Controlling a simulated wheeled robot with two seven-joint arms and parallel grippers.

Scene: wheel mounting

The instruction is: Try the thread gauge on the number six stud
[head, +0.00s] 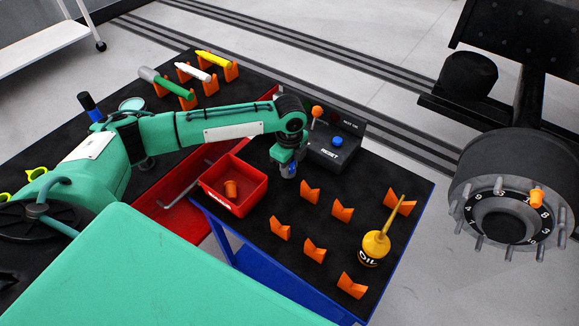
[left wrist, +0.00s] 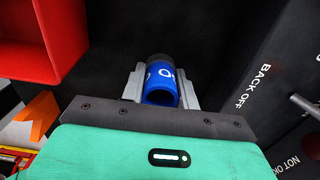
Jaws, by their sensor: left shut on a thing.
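My left gripper (head: 289,172) is shut on a blue cylindrical gauge (left wrist: 162,88) with white lettering and a dark far end. In the left wrist view the gauge sits between the two grey fingers. In the head view only a small blue part of it shows, over the black cart top beside the red bin. The wheel hub (head: 505,215) is at the far right, with a ring of grey studs and white numbers. An orange cap (head: 536,199) sits on one stud. The numbers are too small to pick out six surely. My right gripper is not in view.
A red bin (head: 208,183) holds an orange piece. A black box (head: 335,148) with a blue button and an orange-knobbed lever stands behind the gripper. Several orange V-shaped holders and a yellow oil can (head: 375,248) stand on the cart. Open floor lies between cart and hub.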

